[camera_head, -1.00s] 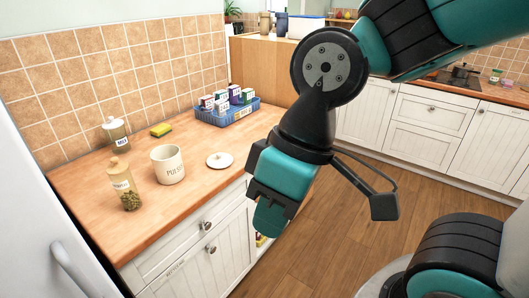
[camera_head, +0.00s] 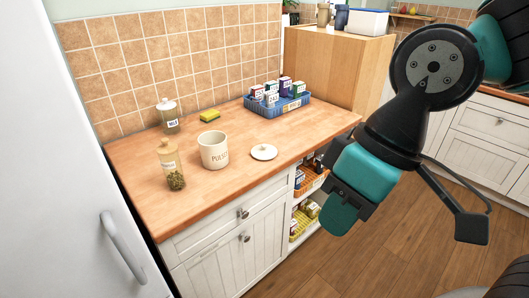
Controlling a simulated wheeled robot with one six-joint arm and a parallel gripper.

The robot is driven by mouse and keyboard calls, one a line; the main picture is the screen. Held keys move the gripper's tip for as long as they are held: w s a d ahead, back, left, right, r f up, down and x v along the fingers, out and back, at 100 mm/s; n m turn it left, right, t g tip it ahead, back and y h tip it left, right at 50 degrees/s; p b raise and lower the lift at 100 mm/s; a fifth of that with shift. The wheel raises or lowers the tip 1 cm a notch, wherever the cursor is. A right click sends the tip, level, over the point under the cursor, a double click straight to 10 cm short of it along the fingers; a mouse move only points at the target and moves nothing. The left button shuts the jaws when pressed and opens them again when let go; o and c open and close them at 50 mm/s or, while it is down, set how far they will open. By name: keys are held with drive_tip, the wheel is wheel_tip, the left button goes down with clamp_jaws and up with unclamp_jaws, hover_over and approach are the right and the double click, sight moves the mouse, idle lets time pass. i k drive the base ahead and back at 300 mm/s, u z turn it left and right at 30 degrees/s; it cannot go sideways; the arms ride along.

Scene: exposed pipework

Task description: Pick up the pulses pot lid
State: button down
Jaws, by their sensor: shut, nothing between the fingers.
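The pulses pot lid (camera_head: 264,152) is a small round white lid with a knob on top. It lies flat on the wooden counter, near the front edge. The white pulses pot (camera_head: 213,150) stands upright and open just to its left, apart from it. My gripper (camera_head: 339,212) is shut and empty. In the picture it is right of and lower than the lid, in front of the counter's right end, clear of the lid. Its fingertips point down and are partly hidden by its own body.
A glass jar (camera_head: 171,166) with a wooden stopper stands left of the pot, and a salt jar (camera_head: 168,115) behind. A yellow sponge (camera_head: 210,116) lies at the back. A blue basket (camera_head: 277,105) holds several small boxes. Open shelves (camera_head: 308,200) sit below the counter's right end.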

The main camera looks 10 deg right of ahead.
sight(262, 151)
drive_tip(key=u, duration=0.3)
drive_tip(key=i, duration=1.25)
drive_tip(key=z, duration=0.5)
